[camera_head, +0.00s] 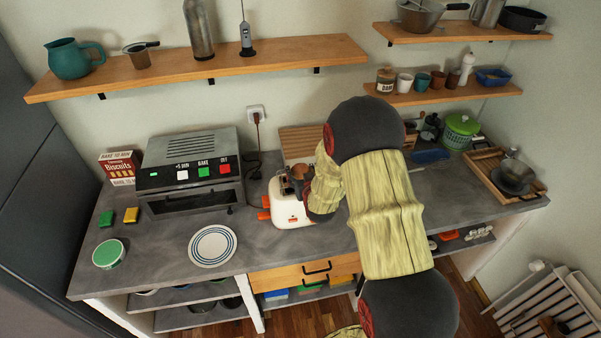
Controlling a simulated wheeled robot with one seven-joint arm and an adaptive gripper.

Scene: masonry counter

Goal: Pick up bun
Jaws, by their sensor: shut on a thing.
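My arm reaches over the counter from the right, and my gripper (292,184) is at the top of the white toaster (288,211). It is shut on a small brown bun (299,172), of which only a little shows. My gripper and forearm cover the rest of the bun and the toaster's right side. I cannot tell whether the bun is clear of the toaster or still touches it.
A toaster oven (190,165) stands left of the toaster. A wooden shelf (230,66) hangs above. A green pot (460,131) and wooden tray (482,160) stand right.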

